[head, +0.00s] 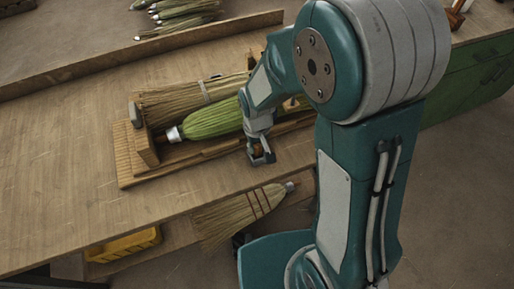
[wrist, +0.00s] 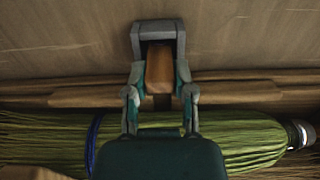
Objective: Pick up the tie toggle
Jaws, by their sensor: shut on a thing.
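The tie toggle is a small brown wooden piece (wrist: 159,70) between the fingers of my gripper (wrist: 160,72) in the wrist view. My gripper is shut on it, with a finger on each side and a grey bracket-shaped part around its far end. In the head view my gripper (head: 261,155) is at the front edge of the wooden cradle, and only a bit of brown shows in it. I cannot tell whether the toggle touches the wood below.
A green broom (head: 210,121) with a blue band (wrist: 93,145) lies in the wooden cradle (head: 126,160). A tan broom (head: 180,102) lies behind it. Another broom (head: 240,215) and a yellow bin (head: 124,245) are below the bench. The bench's left part (head: 60,150) is clear.

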